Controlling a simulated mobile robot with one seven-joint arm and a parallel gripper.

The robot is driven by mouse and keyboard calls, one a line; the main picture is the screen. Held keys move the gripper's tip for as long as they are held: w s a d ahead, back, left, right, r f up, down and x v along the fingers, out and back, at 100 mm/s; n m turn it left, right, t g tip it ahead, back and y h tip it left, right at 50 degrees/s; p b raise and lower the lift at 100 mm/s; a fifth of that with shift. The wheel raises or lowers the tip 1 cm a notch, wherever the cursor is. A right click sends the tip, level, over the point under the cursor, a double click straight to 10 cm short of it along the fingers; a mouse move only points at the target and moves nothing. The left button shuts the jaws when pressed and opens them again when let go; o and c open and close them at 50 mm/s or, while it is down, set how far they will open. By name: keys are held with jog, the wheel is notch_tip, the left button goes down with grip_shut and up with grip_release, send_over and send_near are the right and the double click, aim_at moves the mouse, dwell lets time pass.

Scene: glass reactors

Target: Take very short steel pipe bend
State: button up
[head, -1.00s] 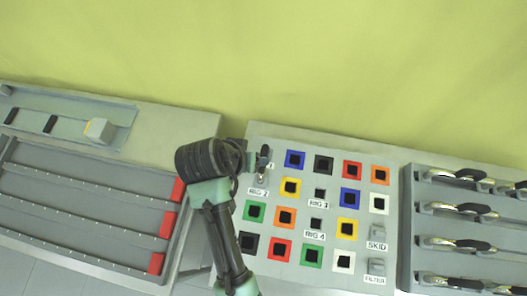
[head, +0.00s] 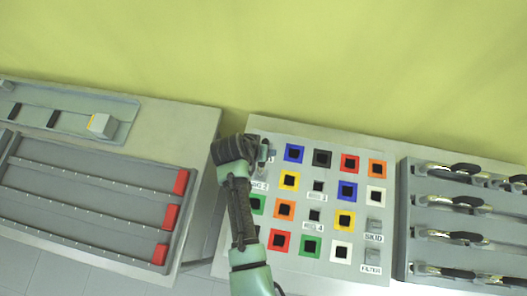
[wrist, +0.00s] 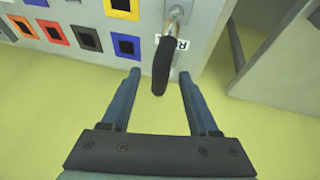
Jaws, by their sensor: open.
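A very short steel pipe bend with a black sleeve (wrist: 162,66) sits at a grey mount on the panel in the wrist view. Its bare metal part shows near the top, beside a partly hidden label. My gripper (wrist: 159,74) is open, with one finger on each side of the black sleeve and a gap on both sides. In the head view, my gripper (head: 263,153) is at the upper left corner of the panel, and my wrist hides most of the bend there.
The panel (head: 262,127) carries several coloured square sockets. A rack (head: 404,225) with several black-sleeved pipes stands at the right. A grey tray with red blocks (head: 170,217) is at the left. A gap separates the left table from the panel.

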jog(key=shift+x, duration=0.85)
grip_shut()
dwell(0.8)
